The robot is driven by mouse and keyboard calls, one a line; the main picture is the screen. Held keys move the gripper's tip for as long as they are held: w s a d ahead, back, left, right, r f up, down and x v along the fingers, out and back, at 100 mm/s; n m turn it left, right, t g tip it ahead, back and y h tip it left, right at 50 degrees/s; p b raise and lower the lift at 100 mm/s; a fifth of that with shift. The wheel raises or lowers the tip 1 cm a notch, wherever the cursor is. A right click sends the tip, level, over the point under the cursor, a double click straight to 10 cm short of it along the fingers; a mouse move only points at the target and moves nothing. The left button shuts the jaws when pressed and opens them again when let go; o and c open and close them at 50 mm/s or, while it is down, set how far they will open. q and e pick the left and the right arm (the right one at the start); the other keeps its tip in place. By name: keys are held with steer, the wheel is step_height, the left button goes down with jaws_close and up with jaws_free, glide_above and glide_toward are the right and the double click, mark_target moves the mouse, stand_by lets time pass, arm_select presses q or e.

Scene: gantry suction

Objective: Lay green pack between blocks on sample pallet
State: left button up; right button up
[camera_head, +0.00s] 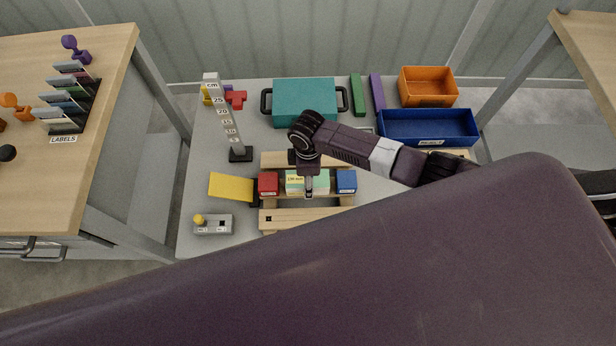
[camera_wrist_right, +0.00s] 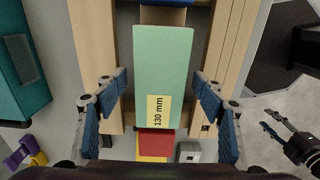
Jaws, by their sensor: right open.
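The green pack (camera_head: 321,184) with a yellow "130 mm" label lies on the wooden sample pallet (camera_head: 300,217), between the red block (camera_head: 268,184) and the blue block (camera_head: 346,181). In the right wrist view the pack (camera_wrist_right: 163,65) fills the middle, with the red block (camera_wrist_right: 155,143) below it and bare wood showing towards the blue block at the top edge. My right gripper (camera_wrist_right: 160,80) is open over the pack, one finger on each side and apart from it. My left gripper (camera_wrist_right: 272,122) shows at the right edge of the wrist view; its jaw state is unclear.
A teal case (camera_head: 304,102), a blue bin (camera_head: 428,127) and an orange bin (camera_head: 428,87) stand behind the pallet. A height gauge (camera_head: 230,125) stands left of it, near a yellow plate (camera_head: 231,187). My own arm link covers the front.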

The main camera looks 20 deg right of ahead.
step_height(320, 180, up, 12)
stand_by(0.6)
stand_by(0.5)
